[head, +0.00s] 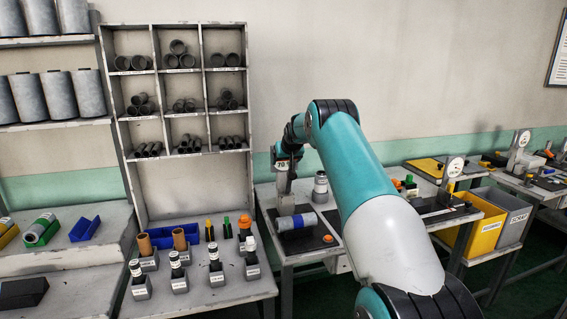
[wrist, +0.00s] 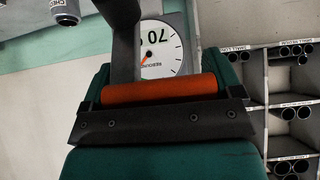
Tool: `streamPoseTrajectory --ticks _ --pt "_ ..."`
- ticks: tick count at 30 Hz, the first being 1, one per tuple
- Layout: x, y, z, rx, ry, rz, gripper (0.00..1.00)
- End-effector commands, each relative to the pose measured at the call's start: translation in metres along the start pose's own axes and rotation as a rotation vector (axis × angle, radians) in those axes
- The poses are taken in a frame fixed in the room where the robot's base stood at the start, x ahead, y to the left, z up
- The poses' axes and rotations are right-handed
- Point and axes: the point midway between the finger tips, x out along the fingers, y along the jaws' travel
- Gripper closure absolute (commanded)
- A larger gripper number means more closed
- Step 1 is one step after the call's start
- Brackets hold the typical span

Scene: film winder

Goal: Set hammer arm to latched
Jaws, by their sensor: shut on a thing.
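A rebound tester stands on the middle bench in the head view. Its round dial (head: 281,166) reads 70, and the dial also shows upside down in the wrist view (wrist: 162,50). My gripper (head: 287,153) is at the top of the tester, right by the dial. In the wrist view my gripper (wrist: 155,93) is shut on an orange cylindrical grip (wrist: 160,91). A dark bar, likely the hammer arm (wrist: 125,35), runs beside the dial toward this grip. The jaws hide part of the join, and I cannot tell whether the arm is latched.
A blue-grey roll (head: 296,221) lies on the tester's dark base, with an orange knob (head: 327,239) nearby. A grey canister (head: 320,187) stands behind. A pigeonhole shelf (head: 147,200) is at left. Another dial tester (head: 455,166) and a yellow bin (head: 488,229) are to the right.

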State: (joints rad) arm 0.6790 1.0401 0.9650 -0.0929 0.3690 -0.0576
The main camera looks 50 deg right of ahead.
Motion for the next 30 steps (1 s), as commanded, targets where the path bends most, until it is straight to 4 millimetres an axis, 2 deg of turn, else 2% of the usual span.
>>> streamPoseTrajectory --ticks 12,13,15,23,26,30 --pt "0.003 0.000 0.004 -0.001 -0.006 -0.004 0.58" --pt "0.003 0.000 0.004 -0.001 -0.006 -0.004 0.10" --pt "0.003 0.000 0.003 -0.001 -0.006 -0.004 0.00" --pt "0.000 -0.001 0.002 -0.001 -0.004 -0.003 0.00" --pt "-0.008 -0.002 0.001 -0.002 -0.002 -0.004 0.00" --pt "-0.029 -0.001 0.003 -0.002 -0.001 -0.003 0.00"
